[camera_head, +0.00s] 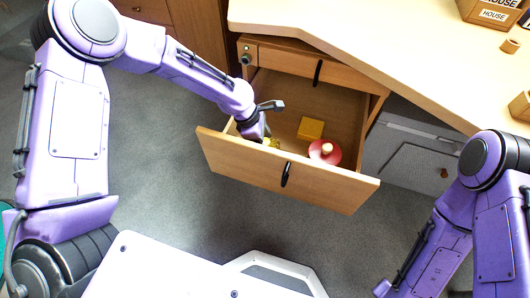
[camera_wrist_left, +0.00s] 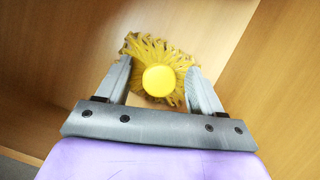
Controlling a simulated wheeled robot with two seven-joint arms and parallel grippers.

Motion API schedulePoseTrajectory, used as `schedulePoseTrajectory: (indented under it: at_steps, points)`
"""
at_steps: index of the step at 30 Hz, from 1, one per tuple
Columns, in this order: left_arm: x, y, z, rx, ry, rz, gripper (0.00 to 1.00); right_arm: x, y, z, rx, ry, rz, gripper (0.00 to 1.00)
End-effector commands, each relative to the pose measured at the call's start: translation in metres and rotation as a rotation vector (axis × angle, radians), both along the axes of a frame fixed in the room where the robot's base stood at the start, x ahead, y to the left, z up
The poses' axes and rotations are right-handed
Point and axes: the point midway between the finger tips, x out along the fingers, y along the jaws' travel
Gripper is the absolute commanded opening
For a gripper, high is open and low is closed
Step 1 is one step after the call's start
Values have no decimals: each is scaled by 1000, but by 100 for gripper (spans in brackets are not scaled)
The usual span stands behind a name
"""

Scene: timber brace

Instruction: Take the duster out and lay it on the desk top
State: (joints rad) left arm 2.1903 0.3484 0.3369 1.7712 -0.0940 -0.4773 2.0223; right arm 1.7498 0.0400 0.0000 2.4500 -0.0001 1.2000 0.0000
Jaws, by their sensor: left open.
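The open drawer (camera_head: 225,152) is pulled out below the desk top (camera_head: 370,35). The yellow duster (camera_wrist_left: 150,50), with stringy fibres and a round yellow knob, lies in the drawer's left part. In the head view the duster (camera_head: 272,143) is mostly hidden behind my left gripper and the drawer front. My left gripper (camera_wrist_left: 162,88) is open above the duster, with one finger on each side of the knob. I cannot tell whether the fingers touch it. My right gripper is out of view; only my right arm shows at the right edge.
A yellow block (camera_head: 311,128) and a red round thing with a pale knob (camera_head: 325,151) lie in the drawer's right part. A shut drawer (camera_head: 300,64) is above. Boxes (camera_head: 492,12) stand at the desk's far right; its left and middle are clear.

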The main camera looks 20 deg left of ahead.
Motion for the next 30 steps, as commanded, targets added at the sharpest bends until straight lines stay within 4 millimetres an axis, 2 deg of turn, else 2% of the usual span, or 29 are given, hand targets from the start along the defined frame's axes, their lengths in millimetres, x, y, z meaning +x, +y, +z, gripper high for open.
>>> schedulePoseTrajectory:
  at_steps: [1,8,11,12,14,23,26,30]
  points:
    - [1,-2,-6,-1,-1,-1,67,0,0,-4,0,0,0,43]
    - [1,-3,-5,-1,-1,-1,67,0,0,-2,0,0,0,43]
    - [1,-3,-5,-1,-1,-1,38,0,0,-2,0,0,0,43]
    - [1,-3,-5,-1,-1,-1,24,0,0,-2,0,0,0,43]
    - [1,-3,-5,-1,-1,-1,7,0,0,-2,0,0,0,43]
    - [1,-3,0,0,-2,0,7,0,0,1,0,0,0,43]
    - [2,-3,20,0,-5,0,7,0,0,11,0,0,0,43]
    - [2,-3,57,0,-6,-1,7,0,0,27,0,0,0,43]
